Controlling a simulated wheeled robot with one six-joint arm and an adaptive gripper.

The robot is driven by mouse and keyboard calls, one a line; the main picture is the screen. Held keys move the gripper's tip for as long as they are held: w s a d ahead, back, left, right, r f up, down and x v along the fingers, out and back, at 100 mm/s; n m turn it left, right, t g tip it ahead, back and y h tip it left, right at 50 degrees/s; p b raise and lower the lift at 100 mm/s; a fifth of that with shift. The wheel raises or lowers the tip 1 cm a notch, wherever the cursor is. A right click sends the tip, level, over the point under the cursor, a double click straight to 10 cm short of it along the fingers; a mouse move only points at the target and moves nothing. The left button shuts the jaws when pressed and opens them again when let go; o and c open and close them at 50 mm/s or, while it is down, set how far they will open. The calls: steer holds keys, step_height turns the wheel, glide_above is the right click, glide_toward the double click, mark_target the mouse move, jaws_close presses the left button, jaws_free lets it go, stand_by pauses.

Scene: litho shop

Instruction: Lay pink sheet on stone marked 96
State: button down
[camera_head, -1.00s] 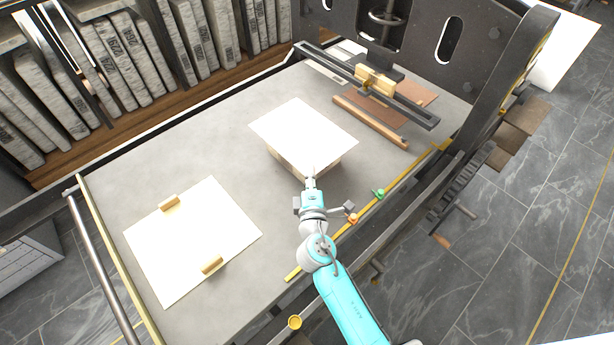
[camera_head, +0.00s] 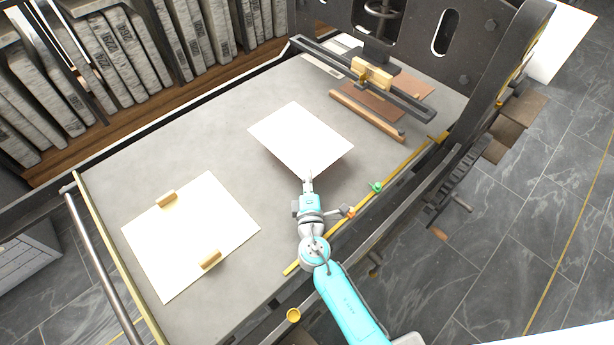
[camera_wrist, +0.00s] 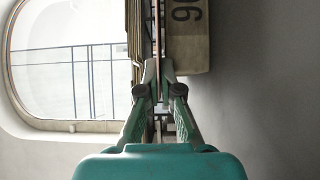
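A sheet (camera_head: 300,138), almost white from above with a faint pinkish near edge, spreads over the middle of the press bed. My gripper (camera_head: 308,181) is at its near corner. In the wrist view my gripper (camera_wrist: 158,78) is shut on the thin sheet, which shows edge-on as a narrow strip (camera_wrist: 157,30). The stone marked 96 (camera_wrist: 188,45) shows right beside this strip, its number turned sideways. The sheet lies close along the stone's face; I cannot tell whether they touch. In the head view the sheet hides the stone.
A cream board (camera_head: 190,235) with two wooden blocks lies at left on the bed (camera_head: 180,150). A wooden bar (camera_head: 366,116) and the press scraper beam (camera_head: 410,103) are at right. A green knob (camera_head: 376,186) is near my arm. Numbered stones (camera_head: 105,60) fill the back shelf.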

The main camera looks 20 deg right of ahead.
steer(key=c, duration=1.3)
jaws_free()
steer(key=shift+f, duration=0.55)
steer(key=shift+r, duration=0.1)
steer(key=shift+r, duration=0.2)
steer(key=shift+s+r, duration=0.1)
steer(key=shift+s, duration=0.05)
steer(key=v, duration=1.1)
steer(key=shift+s+a, duration=0.15)
steer(key=shift+s, duration=0.15)
